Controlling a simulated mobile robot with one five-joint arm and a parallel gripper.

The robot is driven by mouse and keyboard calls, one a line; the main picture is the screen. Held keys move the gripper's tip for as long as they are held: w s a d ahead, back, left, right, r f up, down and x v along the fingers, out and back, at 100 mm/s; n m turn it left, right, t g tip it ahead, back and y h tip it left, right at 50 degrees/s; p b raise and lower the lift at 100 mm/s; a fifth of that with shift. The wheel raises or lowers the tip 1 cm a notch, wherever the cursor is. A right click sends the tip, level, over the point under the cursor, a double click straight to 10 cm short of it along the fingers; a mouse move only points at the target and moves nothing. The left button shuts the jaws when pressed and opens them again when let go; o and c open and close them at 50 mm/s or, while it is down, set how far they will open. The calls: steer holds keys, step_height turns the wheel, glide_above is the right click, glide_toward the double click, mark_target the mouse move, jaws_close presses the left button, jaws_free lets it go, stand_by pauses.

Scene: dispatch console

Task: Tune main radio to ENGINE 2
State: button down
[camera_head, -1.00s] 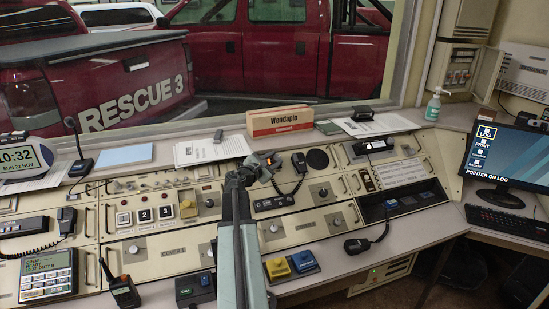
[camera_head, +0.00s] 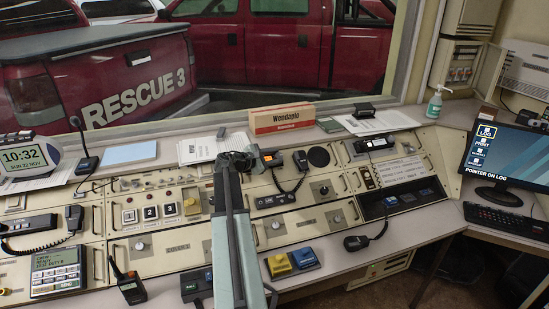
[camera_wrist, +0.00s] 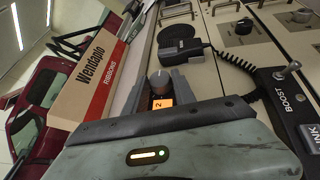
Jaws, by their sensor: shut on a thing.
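In the wrist view a round grey-brown knob (camera_wrist: 160,80) stands between the two dark fingers of my gripper (camera_wrist: 161,84), which is shut on it. A small lit orange display (camera_wrist: 161,102) showing "2" is just beside the knob, partly framed by my gripper. In the head view my gripper (camera_head: 262,159) is at the top of the console, below the ribbon box, and my arm hides much of the radio there. A black hand microphone (camera_wrist: 181,43) with a coiled cord is next to the knob; it also shows in the head view (camera_head: 301,161).
The "Wendaplo" ribbon box (camera_head: 282,118) stands just behind the console top and is close in the wrist view (camera_wrist: 90,75). A BOOST toggle switch (camera_wrist: 288,71) sits near the coiled cord. Papers (camera_head: 205,148) lie left of my gripper. A monitor (camera_head: 507,155) stands right.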

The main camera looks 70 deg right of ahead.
steer(key=shift+s, duration=0.1)
steer(key=c, duration=1)
jaws_free()
steer(key=shift+d, duration=0.1)
steer(key=shift+c, duration=0.2)
steer(key=p+v, duration=0.2)
steer(key=v, duration=0.6)
